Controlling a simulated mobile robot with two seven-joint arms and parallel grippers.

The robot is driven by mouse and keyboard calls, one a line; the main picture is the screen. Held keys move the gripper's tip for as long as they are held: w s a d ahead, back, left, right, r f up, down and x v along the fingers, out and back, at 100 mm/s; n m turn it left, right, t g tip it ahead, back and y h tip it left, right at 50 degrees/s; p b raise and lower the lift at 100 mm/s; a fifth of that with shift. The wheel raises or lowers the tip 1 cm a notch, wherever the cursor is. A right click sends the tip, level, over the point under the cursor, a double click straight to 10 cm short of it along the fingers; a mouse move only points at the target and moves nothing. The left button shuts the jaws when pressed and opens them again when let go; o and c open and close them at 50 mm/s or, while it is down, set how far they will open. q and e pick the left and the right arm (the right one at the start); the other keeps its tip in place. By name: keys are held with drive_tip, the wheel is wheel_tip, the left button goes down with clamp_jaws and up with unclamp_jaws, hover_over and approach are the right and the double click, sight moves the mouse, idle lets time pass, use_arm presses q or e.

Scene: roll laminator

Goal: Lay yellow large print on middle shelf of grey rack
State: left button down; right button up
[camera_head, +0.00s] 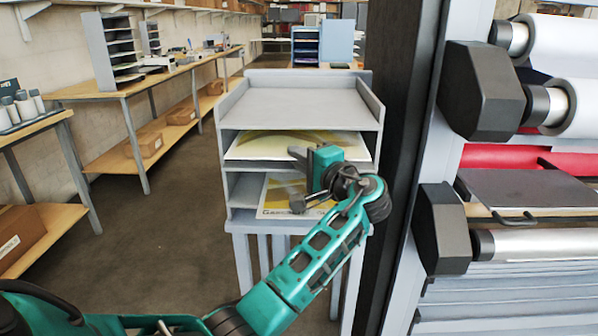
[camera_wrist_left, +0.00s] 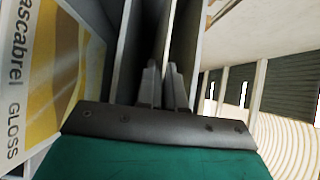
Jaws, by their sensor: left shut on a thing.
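The grey rack (camera_head: 232,108) stands in the middle of the head view, with a bare top shelf and two compartments below it. A large pale-yellow print (camera_head: 258,147) with a curved pattern lies in the upper compartment, its front edge near the opening. My left gripper (camera_head: 303,160) is at the rack's front and shut on this print's front edge. In the left wrist view the closed fingers (camera_wrist_left: 165,88) point into the rack; the gripped edge is hard to make out. The right gripper is not in view.
A dark post (camera_head: 400,110) and the laminator with white rolls (camera_head: 565,50) are close on the right. Open floor (camera_head: 185,215) lies left.

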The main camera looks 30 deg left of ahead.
use_arm(q)
drive_tip(key=shift+f, duration=1.75)
drive_tip(key=shift+f+b, duration=0.3)
drive_tip(key=shift+f, duration=0.15)
drive_tip(key=c, duration=1.3)
unclamp_jaws()
drive_tip(key=shift+o, duration=0.2)
